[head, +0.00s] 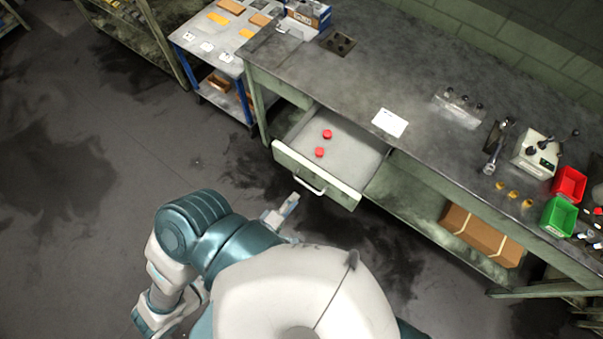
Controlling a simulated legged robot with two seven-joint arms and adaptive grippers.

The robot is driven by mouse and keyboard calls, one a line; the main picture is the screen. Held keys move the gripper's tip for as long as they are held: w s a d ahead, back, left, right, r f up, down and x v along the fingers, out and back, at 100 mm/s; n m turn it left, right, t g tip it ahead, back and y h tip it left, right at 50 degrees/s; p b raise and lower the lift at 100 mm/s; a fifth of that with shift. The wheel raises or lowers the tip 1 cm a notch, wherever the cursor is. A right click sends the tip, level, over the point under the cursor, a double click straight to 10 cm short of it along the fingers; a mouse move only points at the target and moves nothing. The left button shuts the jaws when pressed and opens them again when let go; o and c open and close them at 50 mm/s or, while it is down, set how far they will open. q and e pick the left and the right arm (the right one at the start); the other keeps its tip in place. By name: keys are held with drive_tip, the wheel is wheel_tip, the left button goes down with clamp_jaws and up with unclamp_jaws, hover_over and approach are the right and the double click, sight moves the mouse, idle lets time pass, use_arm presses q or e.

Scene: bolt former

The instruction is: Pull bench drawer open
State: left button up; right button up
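The bench drawer (343,152) stands pulled out from the front of the workbench (360,70). Two red round pieces lie inside it, one (327,134) behind the other (319,152). A pale bar handle (309,186) is on the drawer's green front panel. My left gripper (291,202) is just below and left of the handle, near the drawer front. A small gap seems to show between gripper and handle. Its fingers are too small to tell open from shut. My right gripper is not in view.
A blue-framed cart (219,67) stands left of the bench. A white sheet (390,122), a small device (537,155), a red bin (569,184) and a green bin (558,217) are on the bench. A cardboard box (482,235) lies on the lower shelf. The floor at left is clear.

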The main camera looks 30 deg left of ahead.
use_arm(q)
drive_tip(key=shift+v, duration=1.7)
drive_tip(key=shift+a, duration=0.1)
